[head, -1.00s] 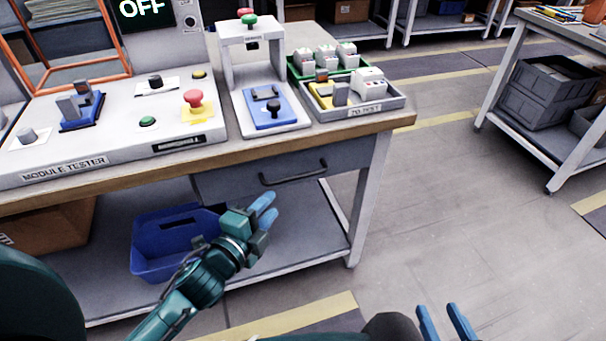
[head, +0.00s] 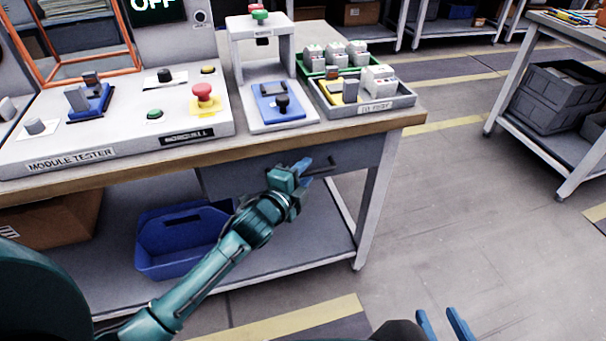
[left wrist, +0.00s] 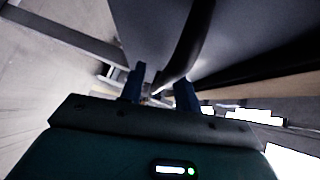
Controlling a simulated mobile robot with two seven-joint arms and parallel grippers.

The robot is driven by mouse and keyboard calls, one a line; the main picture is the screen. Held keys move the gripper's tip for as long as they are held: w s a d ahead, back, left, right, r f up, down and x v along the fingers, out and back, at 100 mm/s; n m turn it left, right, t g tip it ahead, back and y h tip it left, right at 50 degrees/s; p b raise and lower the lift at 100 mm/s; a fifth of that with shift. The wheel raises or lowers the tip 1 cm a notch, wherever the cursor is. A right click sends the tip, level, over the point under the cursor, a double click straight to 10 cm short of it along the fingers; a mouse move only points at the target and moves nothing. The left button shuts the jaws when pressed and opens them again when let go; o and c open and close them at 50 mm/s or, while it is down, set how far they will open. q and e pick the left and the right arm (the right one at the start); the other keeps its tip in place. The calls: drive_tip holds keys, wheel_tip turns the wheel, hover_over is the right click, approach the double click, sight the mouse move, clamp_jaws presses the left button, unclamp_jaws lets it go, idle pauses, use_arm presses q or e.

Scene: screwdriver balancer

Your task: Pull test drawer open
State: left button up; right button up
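The test drawer (head: 232,182) is a grey front under the workbench top and looks shut. Its dark bar handle (head: 327,165) is partly hidden behind my left gripper (head: 303,170), which is at the handle's middle and left part. In the left wrist view the handle (left wrist: 190,48) runs down between the two blue fingers of the left gripper (left wrist: 160,92). These fingers are apart, with a gap beside the bar; contact is not clear. My right gripper (head: 443,325) shows at the bottom edge, empty, its blue fingers apart.
The wooden bench edge (head: 130,173) runs just above the drawer. A blue bin (head: 180,245) stands on the lower shelf (head: 290,262). A bench leg (head: 372,205) is right of the drawer.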

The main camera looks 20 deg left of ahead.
use_arm(q)
drive_tip(key=shift+c, duration=0.5)
clamp_jaws()
drive_tip(key=shift+s, duration=0.15)
use_arm(e)
drive_tip(key=shift+r, duration=0.1)
